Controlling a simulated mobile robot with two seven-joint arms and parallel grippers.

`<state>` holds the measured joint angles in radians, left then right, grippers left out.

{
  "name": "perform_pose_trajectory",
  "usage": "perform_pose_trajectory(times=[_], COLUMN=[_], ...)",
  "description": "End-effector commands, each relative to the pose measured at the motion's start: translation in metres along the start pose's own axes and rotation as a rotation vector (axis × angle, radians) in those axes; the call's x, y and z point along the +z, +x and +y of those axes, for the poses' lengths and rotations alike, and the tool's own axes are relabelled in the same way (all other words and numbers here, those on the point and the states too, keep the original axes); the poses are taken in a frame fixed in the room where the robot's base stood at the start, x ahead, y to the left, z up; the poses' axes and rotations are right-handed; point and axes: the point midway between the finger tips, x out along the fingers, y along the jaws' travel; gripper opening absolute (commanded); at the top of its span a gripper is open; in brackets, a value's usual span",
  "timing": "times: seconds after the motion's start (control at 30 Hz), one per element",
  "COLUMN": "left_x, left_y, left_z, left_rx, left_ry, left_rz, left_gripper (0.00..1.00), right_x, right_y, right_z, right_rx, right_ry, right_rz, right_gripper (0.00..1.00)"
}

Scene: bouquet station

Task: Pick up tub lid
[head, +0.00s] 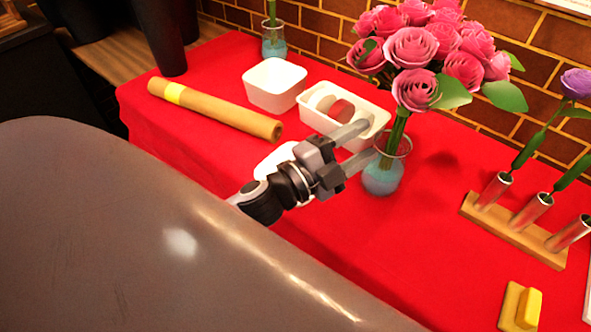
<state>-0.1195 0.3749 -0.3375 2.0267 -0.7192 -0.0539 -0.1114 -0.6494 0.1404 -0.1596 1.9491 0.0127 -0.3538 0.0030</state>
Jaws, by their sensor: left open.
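A flat white piece that looks like the tub lid (273,160) lies on the red-covered table, partly hidden behind my left gripper and wrist. My left gripper (364,143) is open, with its fingers pointing right over the table. No object shows clearly between the fingers. The upper finger overlaps the near side of a white rectangular tub (318,122) in the picture, and the fingertips appear close to the vase; I cannot tell whether they touch. My right gripper is not in view.
The tub holds ribbon-like rolls (341,110). A glass vase (382,180) of pink roses stands right of the gripper. A white square bowl (274,86), paper roll (213,108), tube rack (516,228) and yellow block (520,305) surround it. The front-middle cloth is clear.

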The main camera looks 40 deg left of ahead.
Motion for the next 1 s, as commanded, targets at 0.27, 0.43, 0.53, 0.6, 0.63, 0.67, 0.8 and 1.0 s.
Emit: perform_pose_trajectory(times=[0.27,0.43,0.53,0.6,0.63,0.67,0.8,1.0], left_x=[-0.074,-0.055,-0.017,0.018,0.033,0.049,0.111,0.154], left_y=[0.019,0.004,-0.007,-0.017,-0.021,-0.025,-0.042,-0.059], left_z=[0.013,0.049,0.063,0.064,0.062,0.059,0.033,0.003], left_rx=[0.048,0.239,0.422,0.578,0.648,0.720,1.034,1.296], left_ry=[0.711,1.129,1.349,1.483,1.531,1.574,1.703,1.748], left_rz=[0.660,1.005,1.172,1.266,1.299,1.326,1.403,1.426], left_gripper=[0.52,0.52,0.52,0.52,0.52,0.52,0.52,0.52], right_x=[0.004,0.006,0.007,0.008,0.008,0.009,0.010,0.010], right_y=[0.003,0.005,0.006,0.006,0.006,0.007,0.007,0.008], right_z=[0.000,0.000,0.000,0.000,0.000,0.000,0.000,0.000], right_rx=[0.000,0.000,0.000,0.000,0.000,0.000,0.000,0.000], right_ry=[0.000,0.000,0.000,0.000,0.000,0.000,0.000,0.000], right_rz=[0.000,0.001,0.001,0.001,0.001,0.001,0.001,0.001], right_gripper=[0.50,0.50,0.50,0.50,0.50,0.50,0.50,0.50])
